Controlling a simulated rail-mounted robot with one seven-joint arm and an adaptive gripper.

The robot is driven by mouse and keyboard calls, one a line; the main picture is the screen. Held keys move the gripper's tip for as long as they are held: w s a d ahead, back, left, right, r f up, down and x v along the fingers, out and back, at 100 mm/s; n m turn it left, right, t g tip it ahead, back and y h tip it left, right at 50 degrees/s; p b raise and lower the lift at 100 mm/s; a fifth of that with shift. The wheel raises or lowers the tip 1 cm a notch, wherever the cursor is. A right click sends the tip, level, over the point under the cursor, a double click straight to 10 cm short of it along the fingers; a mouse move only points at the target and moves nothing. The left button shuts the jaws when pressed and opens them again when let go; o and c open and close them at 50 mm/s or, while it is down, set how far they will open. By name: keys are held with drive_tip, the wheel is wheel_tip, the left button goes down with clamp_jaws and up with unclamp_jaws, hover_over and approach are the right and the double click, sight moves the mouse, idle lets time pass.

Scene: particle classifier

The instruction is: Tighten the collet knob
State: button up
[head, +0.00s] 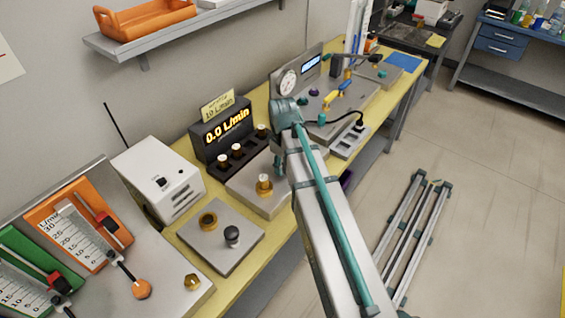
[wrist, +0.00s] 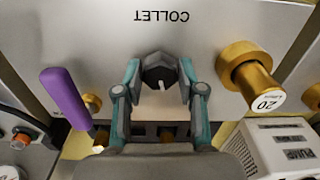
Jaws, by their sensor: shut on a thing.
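The collet knob (wrist: 159,72) is a dark faceted knob with a white pointer mark, on a grey panel (wrist: 220,25) lettered COLLET, upside down in the wrist view. My gripper (wrist: 160,80) has its two teal-and-grey fingers on either side of the knob, shut on it. The white mark points toward the bottom of the wrist picture. In the head view a little of my gripper (head: 279,163) shows beside my arm, and the knob is hidden.
A brass fitting marked 20 (wrist: 255,75) stands close right of the knob in the wrist view; it also shows in the head view (head: 265,185). A purple-handled tool (wrist: 68,97) is at the left. A black display (head: 227,134) reads 0.0 L/min. A white box (head: 160,180) stands left of it.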

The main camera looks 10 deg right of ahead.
drive_tip(key=m+p, duration=0.1)
drive_tip(key=m, duration=0.3)
drive_tip(key=shift+m, duration=0.3)
drive_tip(key=m+p, duration=0.1)
drive_tip(key=m, duration=0.9)
drive_tip(key=m+p, duration=0.1)
drive_tip(key=m, duration=0.3)
drive_tip(key=shift+m, duration=0.4)
drive_tip(key=o, duration=1.1)
drive_tip(key=shift+o, duration=0.2)
drive_tip(key=shift+r, duration=0.1)
